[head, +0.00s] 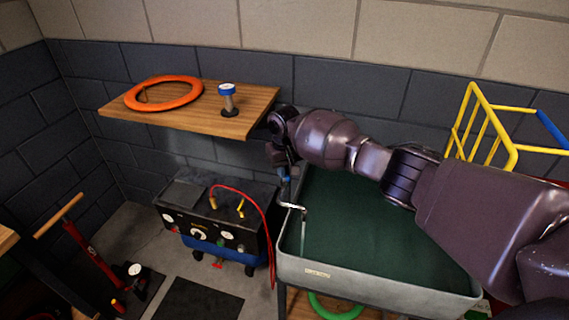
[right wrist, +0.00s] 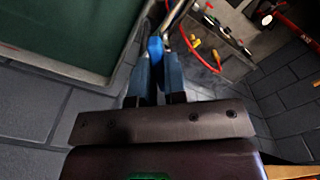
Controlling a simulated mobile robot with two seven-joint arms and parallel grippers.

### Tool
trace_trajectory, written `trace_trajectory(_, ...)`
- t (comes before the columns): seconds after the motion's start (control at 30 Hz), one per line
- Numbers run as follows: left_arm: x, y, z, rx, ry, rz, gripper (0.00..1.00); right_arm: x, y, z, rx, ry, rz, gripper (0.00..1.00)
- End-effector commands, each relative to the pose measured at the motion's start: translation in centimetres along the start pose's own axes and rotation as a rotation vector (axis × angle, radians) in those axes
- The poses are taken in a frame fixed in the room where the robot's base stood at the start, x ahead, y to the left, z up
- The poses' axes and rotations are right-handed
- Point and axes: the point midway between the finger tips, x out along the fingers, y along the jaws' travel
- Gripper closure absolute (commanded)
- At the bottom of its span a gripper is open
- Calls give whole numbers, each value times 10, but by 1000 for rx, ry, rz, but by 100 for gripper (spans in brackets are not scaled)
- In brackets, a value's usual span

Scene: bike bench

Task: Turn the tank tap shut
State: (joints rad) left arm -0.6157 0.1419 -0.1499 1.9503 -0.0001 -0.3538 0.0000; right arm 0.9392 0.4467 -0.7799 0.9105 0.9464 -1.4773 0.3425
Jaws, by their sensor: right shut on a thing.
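The tank (head: 375,278) is a grey basin with a dark green inside, standing right of centre in the head view. Its tap (head: 292,206) has a bent metal spout at the tank's left side. My right gripper (head: 284,168) reaches down from above at the tank's back left corner. In the right wrist view its fingers (right wrist: 157,62) are shut on the blue tap handle (right wrist: 154,47). The fingers partly hide the handle, and its exact angle is hard to tell. My left gripper is not in view.
A compressor (head: 215,225) with gauges and a red hose stands left of the tank. A wooden shelf (head: 190,120) above it holds an orange ring (head: 163,104) and a blue-topped tool (head: 228,98). A yellow rack (head: 485,125) is at the right. A floor pump (head: 85,250) stands at the left.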

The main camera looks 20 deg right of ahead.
Motion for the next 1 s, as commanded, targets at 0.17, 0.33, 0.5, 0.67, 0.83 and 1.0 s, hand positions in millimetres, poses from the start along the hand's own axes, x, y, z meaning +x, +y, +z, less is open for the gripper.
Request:
trace_trajectory(0.17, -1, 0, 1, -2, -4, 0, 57, 0, -1, 0, 166, 2, -3, 100)
trace_trajectory(0.33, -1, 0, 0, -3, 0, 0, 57, 0, -1, 0, 326, 2, -3, 100)
trace_trajectory(0.5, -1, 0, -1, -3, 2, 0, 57, -1, 0, -1, 472, 3, -2, 100)
trace_trajectory(0.67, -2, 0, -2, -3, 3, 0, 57, -1, 0, -1, 583, 3, -2, 100)
trace_trajectory(0.83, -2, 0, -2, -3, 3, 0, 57, -1, 0, -1, 670, 3, -1, 100)
trace_trajectory(1.0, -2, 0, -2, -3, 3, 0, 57, -2, 0, -1, 722, 5, -1, 100)
